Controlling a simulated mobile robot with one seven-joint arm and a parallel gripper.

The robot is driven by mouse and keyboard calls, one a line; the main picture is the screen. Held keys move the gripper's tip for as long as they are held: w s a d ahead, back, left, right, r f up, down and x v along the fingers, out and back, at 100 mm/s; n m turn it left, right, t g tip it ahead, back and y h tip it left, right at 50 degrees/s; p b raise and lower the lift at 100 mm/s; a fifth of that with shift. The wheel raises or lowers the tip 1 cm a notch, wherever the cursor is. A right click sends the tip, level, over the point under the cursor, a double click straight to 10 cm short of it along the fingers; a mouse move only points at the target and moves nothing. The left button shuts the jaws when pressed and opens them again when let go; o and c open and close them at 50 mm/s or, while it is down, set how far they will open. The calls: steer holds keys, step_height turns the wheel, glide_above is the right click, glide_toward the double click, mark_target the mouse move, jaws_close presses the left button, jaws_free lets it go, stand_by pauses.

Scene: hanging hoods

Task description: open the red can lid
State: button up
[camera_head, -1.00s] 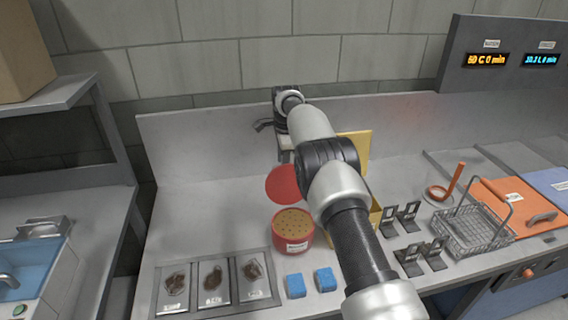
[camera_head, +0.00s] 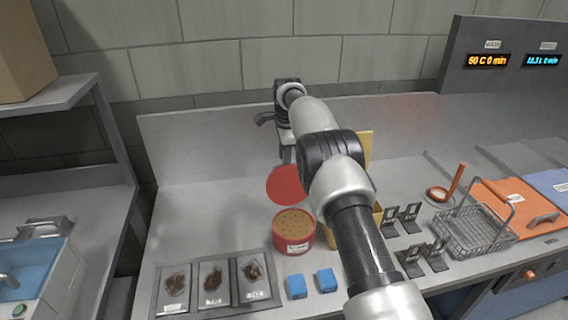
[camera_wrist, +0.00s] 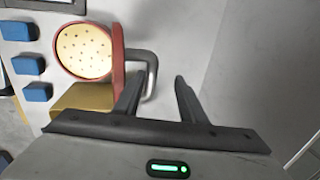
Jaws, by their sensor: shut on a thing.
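The red can (camera_head: 293,246) stands on the counter, its top a tan disc with small holes. Its red lid (camera_head: 286,185) is raised and stands tilted up at the can's back edge. In the wrist view the lid (camera_wrist: 117,60) shows almost edge-on beside the perforated top (camera_wrist: 83,51) of the can. A grey loop handle (camera_wrist: 152,68) sticks out from the lid's outer side. My gripper (camera_wrist: 160,78) has one finger inside this loop and the other outside it, shut on the handle. In the head view my arm partly hides the fingers.
A yellow box (camera_head: 366,152) stands close to the can's right, partly behind my arm. A tray with dark samples (camera_head: 214,283) is at front left. Black stands (camera_head: 410,216) and a wire basket (camera_head: 474,230) are to the right. The counter left of the can is clear.

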step_height(320, 180, up, 15)
steer(key=s, duration=0.3)
steer(key=shift+d, duration=0.25)
steer(key=s+d+r+n+t, duration=0.1)
steer(key=s+d+r+n, duration=0.3)
steer(key=s+r, duration=0.45)
steer(key=s+d+r+n+t, duration=0.1)
steer(key=s+d+r+n, duration=0.2)
steer(key=s+d+r, duration=0.5)
steer(key=s+f+n, duration=0.3)
steer(key=s, duration=0.6)
steer(key=s+f+n+t, duration=0.1)
steer(key=s+f+n, duration=0.2)
steer(key=s, duration=0.7)
steer(key=s+d+f+n, duration=0.1)
steer(key=s+f, duration=0.3)
steer(key=s, duration=0.6)
steer(key=shift+f+n, duration=0.3)
steer(key=shift+n, duration=0.6)
